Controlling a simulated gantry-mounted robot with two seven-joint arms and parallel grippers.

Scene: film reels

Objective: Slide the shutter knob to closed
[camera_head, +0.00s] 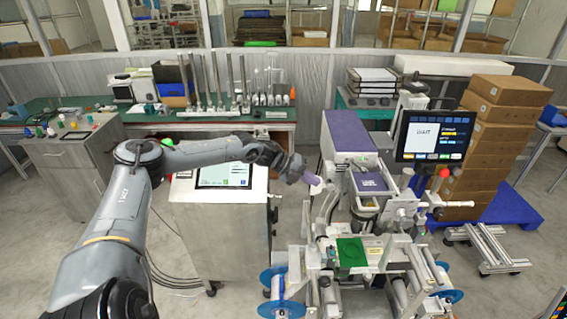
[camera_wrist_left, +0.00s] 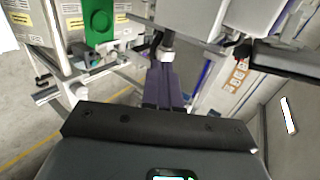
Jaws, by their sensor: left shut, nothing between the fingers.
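My left gripper (camera_head: 314,181) reaches in from the left, beside the white and purple film machine (camera_head: 346,132). In the left wrist view its purple-grey fingers (camera_wrist_left: 162,70) are closed together with nothing between them. A small grey and white cylindrical part (camera_wrist_left: 166,50) shows just beyond the fingertips; it may be the shutter knob, but I cannot tell for certain. I cannot tell whether the fingertips touch it. In the head view the knob cannot be made out. My right gripper is not in view.
A green plate (camera_head: 351,252) lies on the machine's front; it also shows in the left wrist view (camera_wrist_left: 99,20). Blue film reels (camera_head: 281,293) hang low at the front. A monitor (camera_head: 433,137) and a red ball knob (camera_head: 444,172) are at right. A touchscreen cabinet (camera_head: 222,222) stands left.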

